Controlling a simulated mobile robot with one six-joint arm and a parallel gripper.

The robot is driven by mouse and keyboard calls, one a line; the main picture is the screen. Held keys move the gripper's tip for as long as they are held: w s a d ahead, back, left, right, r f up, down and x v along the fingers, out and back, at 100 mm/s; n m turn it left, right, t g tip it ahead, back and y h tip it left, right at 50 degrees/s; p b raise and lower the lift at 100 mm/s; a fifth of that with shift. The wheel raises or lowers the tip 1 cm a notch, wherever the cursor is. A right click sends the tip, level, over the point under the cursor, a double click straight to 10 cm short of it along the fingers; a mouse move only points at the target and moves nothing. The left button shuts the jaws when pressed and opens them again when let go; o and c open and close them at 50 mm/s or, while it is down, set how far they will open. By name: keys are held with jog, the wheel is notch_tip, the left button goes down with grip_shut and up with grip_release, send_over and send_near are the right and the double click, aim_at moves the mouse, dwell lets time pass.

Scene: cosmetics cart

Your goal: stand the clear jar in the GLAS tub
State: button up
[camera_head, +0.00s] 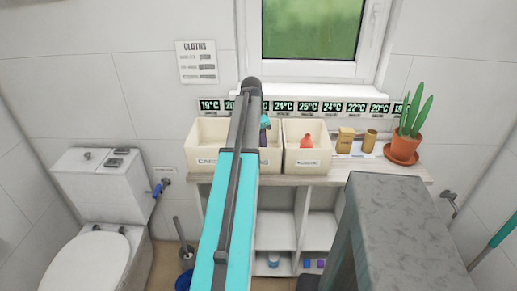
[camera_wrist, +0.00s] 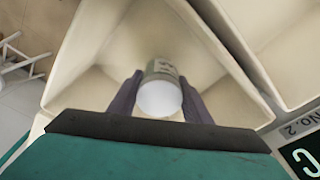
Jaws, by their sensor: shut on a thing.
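The clear jar (camera_wrist: 163,90) is between my gripper's fingers (camera_wrist: 159,96) in the wrist view. Its round whitish end faces the camera, and grey-green print shows on its side. My gripper is shut on it, with the pale inside of a cream tub (camera_wrist: 95,48) behind it. Whether the jar touches that tub's floor, I cannot tell. In the head view my gripper (camera_head: 265,128) is at the cream tubs, right of my arm. My arm hides the jar and part of the tub labels there. The right-hand tub (camera_head: 306,170) has a label too small to read surely.
A red-orange thing (camera_head: 306,141) is in the right-hand tub. Tan containers (camera_head: 346,140) and a potted plant (camera_head: 403,146) stand right of it. A window and a row of temperature displays (camera_head: 308,106) are behind. A second tub's wall (camera_wrist: 225,25) adjoins in the wrist view.

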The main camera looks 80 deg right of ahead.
jog(key=shift+f, duration=0.8)
jog(key=shift+f, duration=0.2)
jog(key=o, duration=1.2)
jog(key=shift+o, duration=0.2)
jog(key=shift+r, duration=0.15)
jog(key=shift+w+a+r+b, duration=0.15)
jog(key=shift+w+r+b, duration=0.1)
jog(key=shift+r, duration=1.75)
jog(key=shift+w+a+r+b, duration=0.1)
jog(key=shift+a+r+b, duration=0.15)
jog(key=shift+r, duration=1.75)
jog(key=shift+w+a+r+b, duration=0.1)
jog(key=shift+w+r+b, duration=0.15)
jog(key=shift+r, duration=1.75)
